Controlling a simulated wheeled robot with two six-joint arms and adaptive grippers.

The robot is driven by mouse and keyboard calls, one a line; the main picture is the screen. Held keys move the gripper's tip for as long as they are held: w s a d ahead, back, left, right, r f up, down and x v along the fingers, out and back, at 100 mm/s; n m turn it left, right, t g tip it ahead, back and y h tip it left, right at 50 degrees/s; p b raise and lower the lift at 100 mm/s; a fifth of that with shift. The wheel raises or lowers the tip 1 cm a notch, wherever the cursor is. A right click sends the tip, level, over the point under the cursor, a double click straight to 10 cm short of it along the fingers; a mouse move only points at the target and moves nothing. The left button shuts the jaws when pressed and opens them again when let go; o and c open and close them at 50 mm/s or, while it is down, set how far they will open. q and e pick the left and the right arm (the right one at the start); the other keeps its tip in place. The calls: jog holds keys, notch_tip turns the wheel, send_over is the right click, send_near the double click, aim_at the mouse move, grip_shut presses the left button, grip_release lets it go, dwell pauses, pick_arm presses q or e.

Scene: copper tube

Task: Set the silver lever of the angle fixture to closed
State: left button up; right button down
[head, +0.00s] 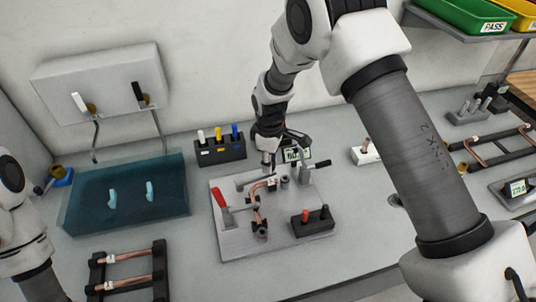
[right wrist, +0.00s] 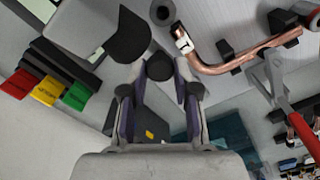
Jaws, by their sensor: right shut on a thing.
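The angle fixture (head: 232,243) is a grey plate holding a bent copper tube (head: 258,210), which also shows in the right wrist view (right wrist: 212,68). A red-handled lever (head: 219,198) stands at its left side. My right gripper (head: 271,155) is over the plate's back edge. In the right wrist view my right gripper (right wrist: 152,88) is closed around a dark round end. This appears to be part of the silver lever, mostly hidden, so its angle cannot be told. My left gripper is outside the views; only part of the left arm shows at the left edge.
A black block with red and black knobs (head: 313,220) sits on the plate's right. A holder with white, yellow and blue pegs (head: 219,148) stands behind. A teal tank (head: 125,193) and tube rack (head: 129,272) are left. My right arm crosses above the bench's right side.

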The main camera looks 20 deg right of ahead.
jog(key=shift+s+a+f+m, duration=0.1)
jog(key=shift+s+f+m, duration=0.05)
jog(key=shift+s+m, duration=0.5)
jog(key=shift+s+f+m, duration=0.1)
jog(key=shift+s+m, duration=0.45)
jog(key=shift+m, duration=0.1)
jog(key=c, duration=0.9)
grip_release()
jog(key=shift+f, duration=0.1)
jog(key=shift+o, duration=0.2)
jog(key=shift+w, duration=0.2)
notch_tip(320, 180, up, 12)
jog(key=shift+w, duration=0.1)
